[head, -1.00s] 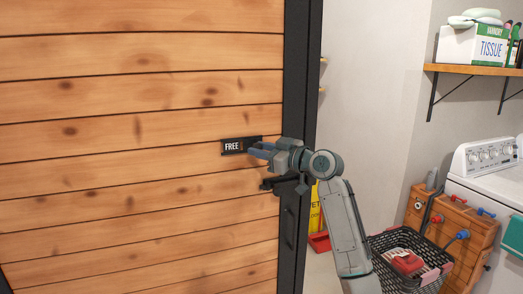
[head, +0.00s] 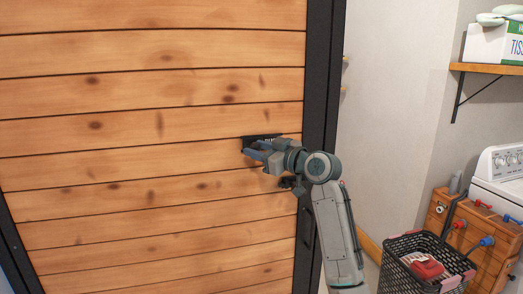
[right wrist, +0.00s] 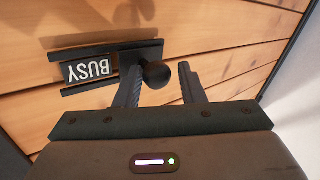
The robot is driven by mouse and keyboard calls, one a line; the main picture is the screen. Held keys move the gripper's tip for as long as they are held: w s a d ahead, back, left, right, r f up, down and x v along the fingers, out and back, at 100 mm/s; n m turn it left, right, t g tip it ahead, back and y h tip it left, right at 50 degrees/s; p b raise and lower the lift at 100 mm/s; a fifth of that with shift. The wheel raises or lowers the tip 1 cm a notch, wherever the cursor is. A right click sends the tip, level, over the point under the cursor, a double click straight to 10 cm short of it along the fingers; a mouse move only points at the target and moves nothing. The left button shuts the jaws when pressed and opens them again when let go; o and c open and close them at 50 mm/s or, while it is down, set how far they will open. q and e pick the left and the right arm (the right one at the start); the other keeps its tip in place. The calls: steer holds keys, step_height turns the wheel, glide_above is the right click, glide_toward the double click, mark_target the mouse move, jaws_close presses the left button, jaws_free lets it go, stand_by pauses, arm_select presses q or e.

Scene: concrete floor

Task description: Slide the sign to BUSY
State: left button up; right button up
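The sign (head: 262,137) is a small black holder on the wooden door, mostly hidden behind my right gripper (head: 250,152) in the head view. In the right wrist view the sign (right wrist: 90,68) appears upside down, with BUSY in white letters on its open part. Its round black knob (right wrist: 157,74) stands at the end of the dark slider. My right gripper (right wrist: 158,80) is open, with one finger on each side of the knob. The knob is close to the left finger; whether they touch is not clear. My left gripper is not in view.
The wooden door (head: 130,200) has a black frame (head: 322,100) and a dark handle (head: 288,183) just below my gripper.

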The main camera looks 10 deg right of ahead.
stand_by(0.4)
steer(key=b+v, duration=0.4)
steer(key=v, duration=0.6)
steer(key=shift+s+d, duration=0.2)
steer(key=shift+s, duration=0.15)
